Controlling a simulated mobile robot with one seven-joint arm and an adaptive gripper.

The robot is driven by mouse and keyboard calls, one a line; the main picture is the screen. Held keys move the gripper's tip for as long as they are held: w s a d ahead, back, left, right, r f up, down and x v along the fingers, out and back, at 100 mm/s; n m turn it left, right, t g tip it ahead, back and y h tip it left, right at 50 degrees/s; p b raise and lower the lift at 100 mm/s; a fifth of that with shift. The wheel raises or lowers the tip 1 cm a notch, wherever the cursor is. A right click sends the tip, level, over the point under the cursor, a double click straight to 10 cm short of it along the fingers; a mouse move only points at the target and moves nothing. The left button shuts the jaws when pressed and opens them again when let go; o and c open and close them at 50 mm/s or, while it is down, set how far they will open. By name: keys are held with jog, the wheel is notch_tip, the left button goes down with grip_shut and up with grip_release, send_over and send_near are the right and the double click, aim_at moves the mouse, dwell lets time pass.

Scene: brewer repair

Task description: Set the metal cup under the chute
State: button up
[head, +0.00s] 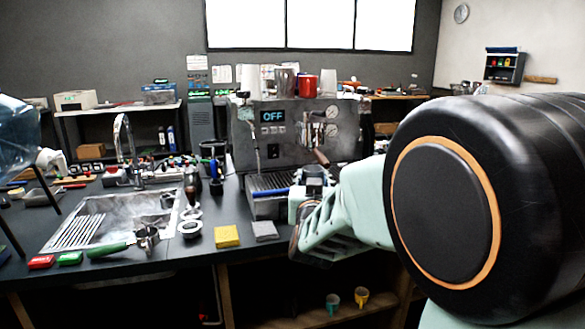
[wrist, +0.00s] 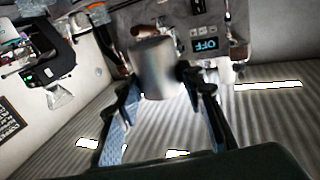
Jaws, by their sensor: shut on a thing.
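A plain grey metal cup (wrist: 155,68) shows in the middle of the wrist view. My gripper (wrist: 160,84) is shut on it, with one finger on each side. In the head view my gripper (head: 312,188) is in front of the right part of the espresso machine (head: 290,125), close to its drip tray (head: 270,181). A grey box-shaped unit (head: 201,118) stands just left of the machine. I cannot clearly make out the chute in either view.
A sink (head: 120,218) is at the left, with a green-handled portafilter (head: 125,244) at its front edge. A yellow sponge (head: 227,236) and a grey pad (head: 264,231) lie on the counter. Several cups, including a red one (head: 307,86), stand on the machine.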

jog(key=s+d+f+y, duration=0.1)
jog(key=s+d+f, duration=0.25)
jog(key=f, duration=0.45)
jog(key=s+d+f, duration=0.2)
jog(key=d+f, duration=0.3)
jog(key=f, duration=0.3)
notch_tip(320, 180, up, 18)
jog(key=p, duration=1.7)
jog(key=shift+n, duration=0.3)
jog(key=shift+f, duration=0.1)
